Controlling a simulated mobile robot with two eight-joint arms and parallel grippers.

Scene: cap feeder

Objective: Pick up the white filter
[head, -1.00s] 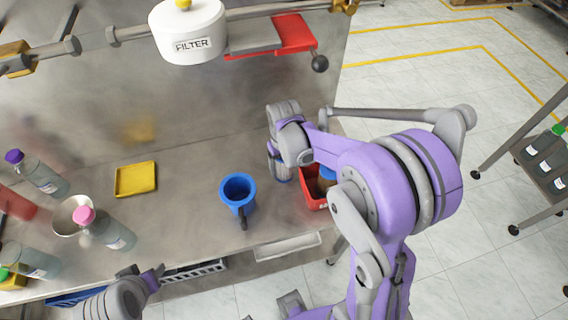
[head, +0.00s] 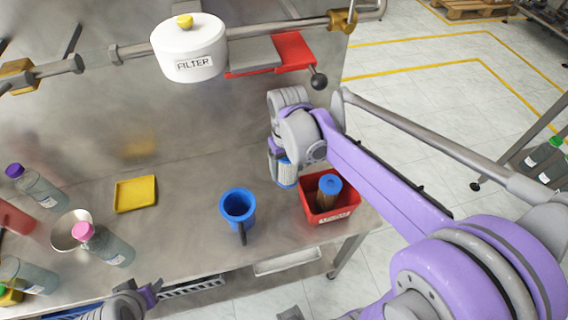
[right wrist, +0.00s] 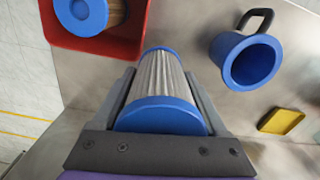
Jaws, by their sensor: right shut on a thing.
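The white filter (right wrist: 160,85) is a pleated white cylinder with blue end caps. In the right wrist view it lies lengthwise between the two grey fingers of my right gripper (right wrist: 158,92), which is shut on it. In the head view, the filter (head: 286,173) shows small and upright below my right gripper (head: 284,156), left of the red bin. I cannot tell whether its lower end touches the table. My left gripper (head: 150,292) is at the bottom edge of the head view, away from the filter; its opening is unclear.
A red bin (head: 345,213) with a brown, blue-capped filter (head: 329,187) stands right of the held filter. A blue cup (head: 238,205), a yellow tray (head: 135,194) and bottles (head: 105,245) stand to the left. The white FILTER housing (head: 190,50) hangs above.

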